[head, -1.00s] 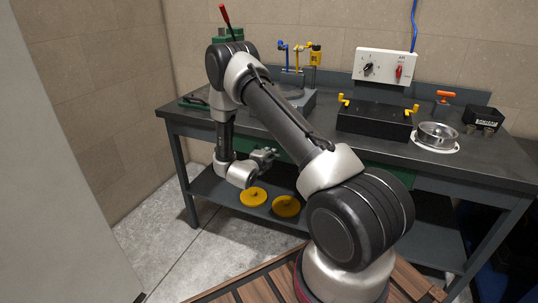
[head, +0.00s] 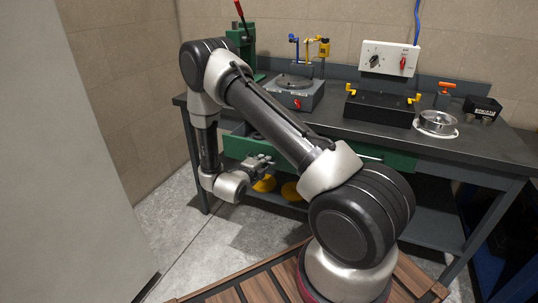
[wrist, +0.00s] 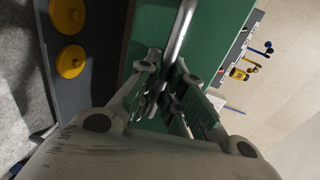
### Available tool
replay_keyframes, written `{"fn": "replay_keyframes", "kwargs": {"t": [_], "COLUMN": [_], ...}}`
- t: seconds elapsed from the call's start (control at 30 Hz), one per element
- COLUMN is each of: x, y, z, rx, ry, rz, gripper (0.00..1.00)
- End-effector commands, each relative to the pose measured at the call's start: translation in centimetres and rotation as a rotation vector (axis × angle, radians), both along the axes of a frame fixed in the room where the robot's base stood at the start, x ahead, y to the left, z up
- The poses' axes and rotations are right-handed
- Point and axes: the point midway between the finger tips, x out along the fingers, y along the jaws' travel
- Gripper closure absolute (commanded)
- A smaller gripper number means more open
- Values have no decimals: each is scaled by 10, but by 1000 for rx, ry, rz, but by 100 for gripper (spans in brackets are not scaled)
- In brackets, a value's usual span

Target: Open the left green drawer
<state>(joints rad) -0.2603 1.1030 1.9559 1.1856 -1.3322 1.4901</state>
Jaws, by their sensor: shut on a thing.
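The left green drawer (head: 236,147) is pulled out from under the workbench top, and part of its inside shows above its front. Its front also shows in the wrist view (wrist: 150,35), with a silver bar handle (wrist: 182,28) running along it. My gripper (head: 262,162) is at the drawer front in the head view. In the wrist view, my gripper's fingers (wrist: 163,92) are closed around the handle. My arm hides the right part of this drawer. The right green drawer (head: 398,160) looks closed.
Yellow discs (head: 264,184) lie on the lower shelf, under the drawer. The bench top (head: 340,131) holds a grey device (head: 297,97), a black box (head: 380,108) and a metal bowl (head: 436,122). Bare floor (head: 180,225) lies in front of the drawer. A pale panel (head: 60,150) stands at left.

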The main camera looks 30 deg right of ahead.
Motion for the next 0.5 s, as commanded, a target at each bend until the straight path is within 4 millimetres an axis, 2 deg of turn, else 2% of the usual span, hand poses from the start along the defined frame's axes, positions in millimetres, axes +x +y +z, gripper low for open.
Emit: {"fn": "replay_keyframes", "kwargs": {"t": [0.03,0.2,0.5], "x": [-8,-31,-55], "y": [11,41,71], "z": [-1,-1,-1], "rx": [0,0,0], "ry": [5,4,3], "rz": [6,4,1], "gripper": [100,100,100]}}
